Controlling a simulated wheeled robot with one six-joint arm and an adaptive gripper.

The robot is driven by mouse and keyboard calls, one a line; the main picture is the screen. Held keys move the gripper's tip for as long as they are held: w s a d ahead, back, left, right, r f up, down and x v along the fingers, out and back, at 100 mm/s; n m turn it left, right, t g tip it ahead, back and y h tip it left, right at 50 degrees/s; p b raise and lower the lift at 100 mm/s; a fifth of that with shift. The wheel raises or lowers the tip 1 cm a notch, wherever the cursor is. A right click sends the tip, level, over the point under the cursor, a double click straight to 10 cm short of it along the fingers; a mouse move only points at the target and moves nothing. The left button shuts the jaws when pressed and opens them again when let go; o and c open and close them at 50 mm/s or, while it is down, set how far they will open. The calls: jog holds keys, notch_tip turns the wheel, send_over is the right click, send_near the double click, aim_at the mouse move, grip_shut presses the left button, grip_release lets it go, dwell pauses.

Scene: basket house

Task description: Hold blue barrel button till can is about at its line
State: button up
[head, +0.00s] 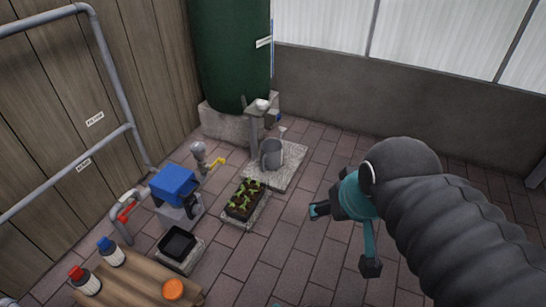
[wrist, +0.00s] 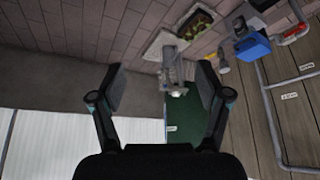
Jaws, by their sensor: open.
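The dark green barrel (head: 232,50) stands on a concrete block at the back; it also shows upside down in the wrist view (wrist: 184,135). A grey post with a pale top (head: 257,122) stands before it, with a small blue part (head: 279,117) at its right that may be the button. The grey can (head: 271,154) stands upright on a pale slab (head: 291,172) beside the post. Its inside and any line on it are too small to make out. My gripper (head: 345,238) is open and empty, right of and nearer than the can, touching nothing.
A wooden bench (head: 135,280) holds two bottles. Brick floor (head: 320,160) is clear around my gripper.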

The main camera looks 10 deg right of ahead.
grip_shut()
dwell(1.4)
